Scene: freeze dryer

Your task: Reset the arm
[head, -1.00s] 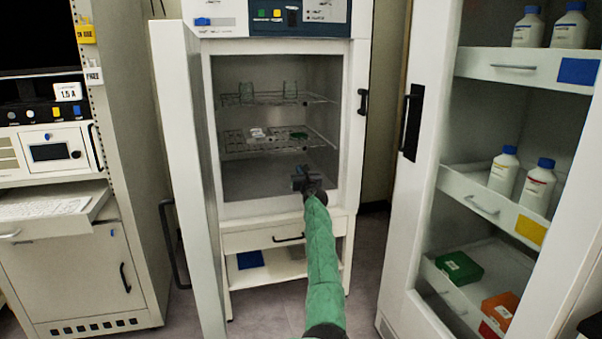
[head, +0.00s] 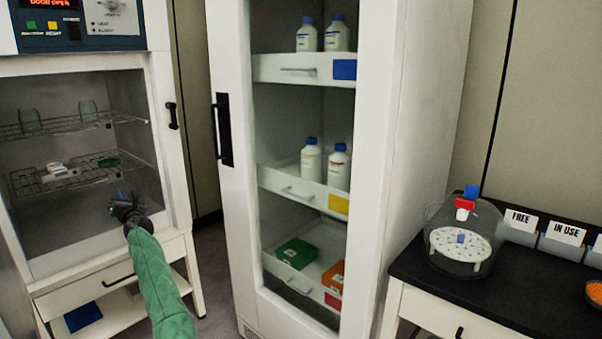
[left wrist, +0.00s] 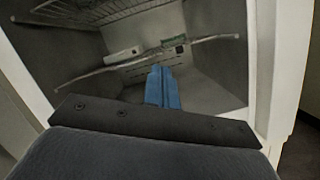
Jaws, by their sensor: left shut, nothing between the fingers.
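My left gripper (head: 128,205) is in front of the open chamber of the freeze dryer (head: 98,237), below its lower wire shelf. My green-sleeved left arm reaches up to it from the bottom of the head view. In the left wrist view the blue fingers (left wrist: 163,88) are together and empty, pointing into the chamber. The lower shelf (head: 85,178) holds a small white item (head: 60,171) and a dark green item (head: 108,161). Clear glass vessels (head: 60,117) stand on the upper shelf. My right gripper is not in view.
A white cabinet (head: 385,150) with bottles and coloured boxes stands to the right of the dryer. Further right, a black-topped bench (head: 420,275) carries a clear domed vessel (head: 460,235) and labelled holders (head: 562,235). Some floor shows between dryer and cabinet.

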